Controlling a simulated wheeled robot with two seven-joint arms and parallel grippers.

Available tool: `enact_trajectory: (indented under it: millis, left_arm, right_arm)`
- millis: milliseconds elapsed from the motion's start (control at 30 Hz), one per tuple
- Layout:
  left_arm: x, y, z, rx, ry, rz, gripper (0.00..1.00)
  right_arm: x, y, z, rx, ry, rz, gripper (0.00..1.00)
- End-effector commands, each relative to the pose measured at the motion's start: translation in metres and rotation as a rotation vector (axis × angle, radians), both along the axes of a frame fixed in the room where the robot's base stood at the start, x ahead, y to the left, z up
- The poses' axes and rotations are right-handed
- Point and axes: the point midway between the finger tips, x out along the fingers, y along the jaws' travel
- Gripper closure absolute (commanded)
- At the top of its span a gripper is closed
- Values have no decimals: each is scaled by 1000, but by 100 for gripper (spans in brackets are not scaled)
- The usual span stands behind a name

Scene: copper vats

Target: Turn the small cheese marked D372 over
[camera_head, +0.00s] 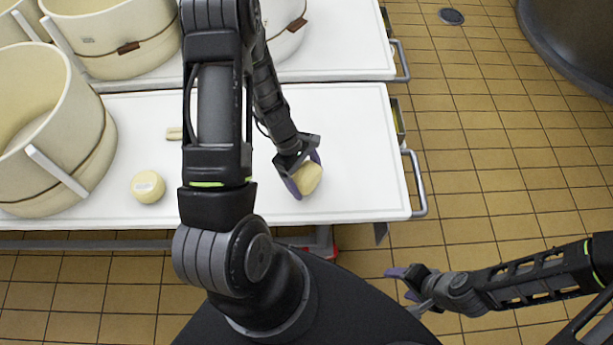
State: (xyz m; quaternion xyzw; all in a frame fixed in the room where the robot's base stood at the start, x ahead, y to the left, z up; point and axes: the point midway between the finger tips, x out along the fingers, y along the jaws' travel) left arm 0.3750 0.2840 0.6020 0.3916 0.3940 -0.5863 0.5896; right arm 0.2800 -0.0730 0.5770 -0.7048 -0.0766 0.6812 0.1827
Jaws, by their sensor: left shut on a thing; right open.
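A small pale yellow cheese (308,178) is held by my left gripper (303,174) over the right part of the white table. The gripper's purple fingers close on its sides. I cannot read any mark on it. Another small round cheese (148,186) sits on the table to the left, with faint marking on its top that is too small to read. My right gripper (404,284) is open and empty, off the table at the lower right, above the tiled floor.
The white table (365,130) has free room right of the held cheese. Large cream-coloured hoops (50,125) stand on the left. A small pale piece (175,133) lies partly behind my arm. A second white table (345,40) stands behind. A metal handle (418,185) juts from the right edge.

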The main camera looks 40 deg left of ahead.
Motion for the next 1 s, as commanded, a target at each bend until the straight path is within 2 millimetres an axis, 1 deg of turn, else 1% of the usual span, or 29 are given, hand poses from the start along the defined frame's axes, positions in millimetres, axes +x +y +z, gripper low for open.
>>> enact_trajectory:
  millis: [567, 767, 800, 967, 1000]
  left_arm:
    - [0, 0, -8, 0, -1, 0, 80]
    - [0, 0, -7, 0, 0, 0, 80]
    - [0, 0, -7, 0, -1, 0, 14]
    - [0, 0, -7, 0, 0, 0, 1]
    - [0, 0, -7, 0, 0, 0, 0]
  right_arm:
    - [0, 0, -8, 0, 0, 0, 37]
    - [0, 0, -7, 0, 0, 0, 37]
    - [0, 0, -7, 0, 0, 0, 37]
    - [0, 0, -7, 0, 0, 0, 37]
    - [0, 0, -7, 0, 0, 0, 37]
